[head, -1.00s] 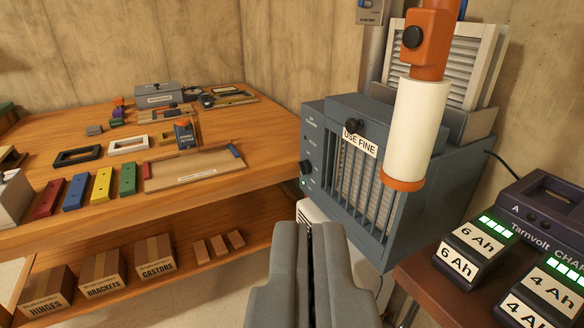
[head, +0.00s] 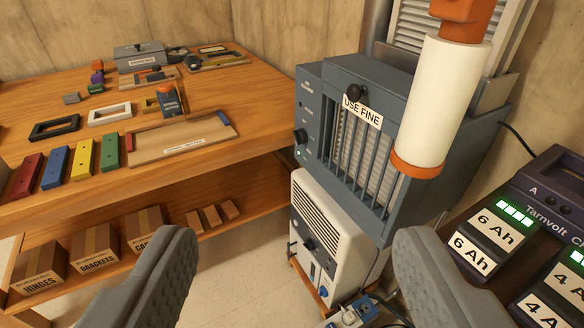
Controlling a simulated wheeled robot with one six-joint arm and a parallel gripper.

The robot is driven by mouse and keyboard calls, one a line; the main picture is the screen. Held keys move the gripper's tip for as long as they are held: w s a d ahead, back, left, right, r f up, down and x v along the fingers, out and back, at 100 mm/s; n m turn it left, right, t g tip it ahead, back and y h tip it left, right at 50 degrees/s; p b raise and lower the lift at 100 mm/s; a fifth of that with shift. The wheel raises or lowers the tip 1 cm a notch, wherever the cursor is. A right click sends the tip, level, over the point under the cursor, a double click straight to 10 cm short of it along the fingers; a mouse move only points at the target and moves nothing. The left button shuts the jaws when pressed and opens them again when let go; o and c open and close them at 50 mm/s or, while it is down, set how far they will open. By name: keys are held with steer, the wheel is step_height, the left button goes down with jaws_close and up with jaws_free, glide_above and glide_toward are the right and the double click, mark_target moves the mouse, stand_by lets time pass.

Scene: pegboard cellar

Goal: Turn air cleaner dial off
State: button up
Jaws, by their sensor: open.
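The blue-grey box (head: 420,215) with a barred front and a "USE FINE" label looks like the air cleaner. It stands right of centre. A black dial (head: 301,136) sits on its narrow left face, with small markings above it and a small light below. The markings are too small to read, so I cannot tell the dial's setting. A second black knob (head: 357,92) is at the top of the barred front. My gripper (head: 296,236) is open and empty, its fingers wide apart at the lower left and lower right. It is nearer to the camera than the box and apart from the dial.
A white louvred unit (head: 330,215) with its own dark knob stands below the box. A white cylinder (head: 435,105) with orange ends hangs before the box. A charger with battery packs (head: 480,240) is at right. A wooden bench (head: 60,105) with several tools is at left.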

steer(key=w+a+f+m+g+h, duration=0.1)
steer(key=w+f+g+h, duration=0.15)
steer(key=w+f, duration=0.45)
steer(key=w+f+g+h, duration=0.1)
steer(key=w+f+g, duration=0.25)
steer(key=w, duration=0.75)
steer(key=m+h, duration=0.3)
steer(key=h, duration=0.9)
glide_toward(299, 137)
steer(key=x, duration=0.8)
steer(key=shift+w+f+g, duration=0.2)
steer(key=shift+w+g, duration=0.1)
steer(key=c, duration=1)
